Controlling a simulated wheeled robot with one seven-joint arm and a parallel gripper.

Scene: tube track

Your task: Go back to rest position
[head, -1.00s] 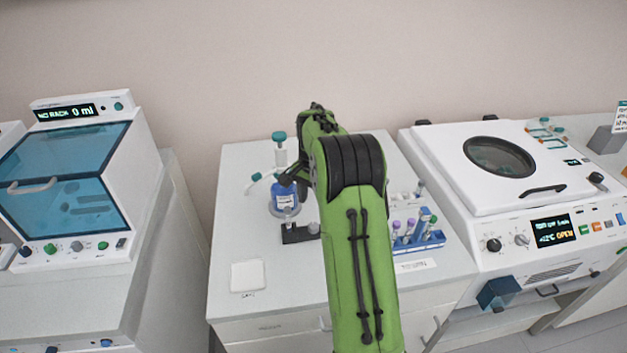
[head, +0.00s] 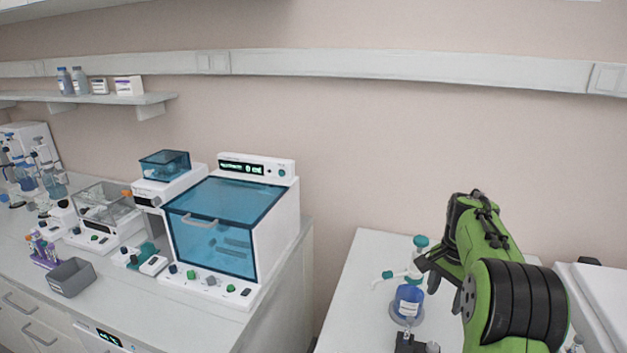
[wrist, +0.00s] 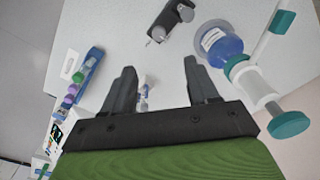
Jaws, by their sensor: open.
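My gripper (wrist: 160,85) is open and empty in the wrist view, its two dark fingers apart above the white bench. In the head view my green arm stands at the right, with the dark gripper (head: 428,268) at its far end, close to a blue bottle with a teal-topped dispenser (head: 408,300). The bottle also shows right of the fingers in the wrist view (wrist: 222,44). I cannot tell from the head view how far the gripper is from it.
A dark holder (wrist: 172,18) and a blue rack of capped tubes (wrist: 85,75) stand on the same bench. A blue-lidded machine (head: 228,230) stands on the left bench, near a grey bin (head: 72,277) and smaller devices. A gap separates the two benches.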

